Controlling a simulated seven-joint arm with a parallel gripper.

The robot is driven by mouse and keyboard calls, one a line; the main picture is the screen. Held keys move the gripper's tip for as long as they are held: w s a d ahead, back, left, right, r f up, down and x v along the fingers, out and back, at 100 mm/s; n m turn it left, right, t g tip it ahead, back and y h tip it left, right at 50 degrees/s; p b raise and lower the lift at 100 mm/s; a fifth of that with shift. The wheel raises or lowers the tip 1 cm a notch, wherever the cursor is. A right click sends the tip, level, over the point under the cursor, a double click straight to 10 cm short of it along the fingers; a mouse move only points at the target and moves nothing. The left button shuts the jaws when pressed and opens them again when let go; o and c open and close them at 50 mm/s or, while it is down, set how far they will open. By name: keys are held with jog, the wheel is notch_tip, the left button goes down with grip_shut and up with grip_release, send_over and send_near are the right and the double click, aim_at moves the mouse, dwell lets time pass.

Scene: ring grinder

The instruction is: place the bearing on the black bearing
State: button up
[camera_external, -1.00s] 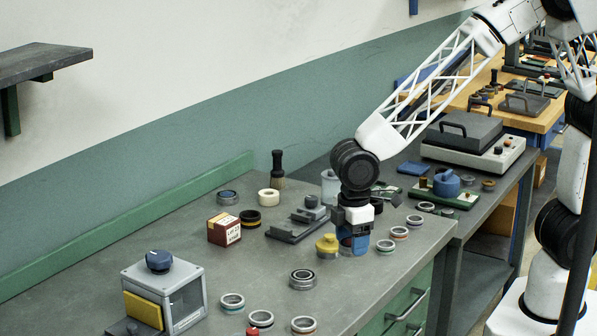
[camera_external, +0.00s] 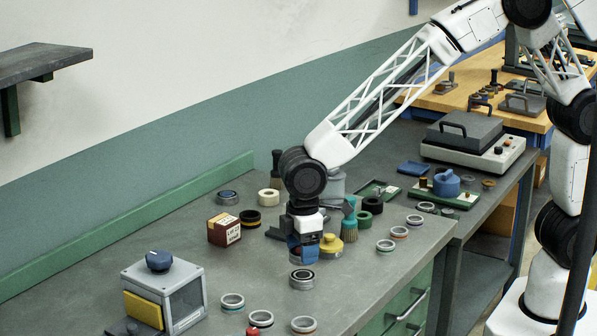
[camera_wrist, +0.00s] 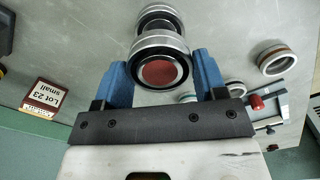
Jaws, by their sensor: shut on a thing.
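My gripper (camera_external: 303,256) points down with its blue fingers just above a silver-and-dark bearing (camera_external: 302,279) standing on the grey bench. In the wrist view, the blue fingers of my gripper (camera_wrist: 162,80) are shut on a bearing (camera_wrist: 160,67) with a silver outer ring, a black band and a reddish centre. In the external view the fingers mostly hide this held bearing. Beyond it in the wrist view, the standing bearing (camera_wrist: 158,14) is partly covered. A small gap seems to lie between the two bearings, but I cannot tell its size.
A yellow-knobbed part (camera_external: 330,246) and a teal brush (camera_external: 349,227) stand close on the right. Several rings (camera_external: 260,318) lie in front. A grey box fixture (camera_external: 163,287) stands at left.

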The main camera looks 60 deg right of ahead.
jog(key=shift+f, duration=0.1)
jog(key=shift+f, duration=1.7)
jog(key=shift+f, duration=0.1)
jog(key=o, duration=1.1)
notch_tip(320, 180, up, 12)
jog(key=shift+r, duration=0.15)
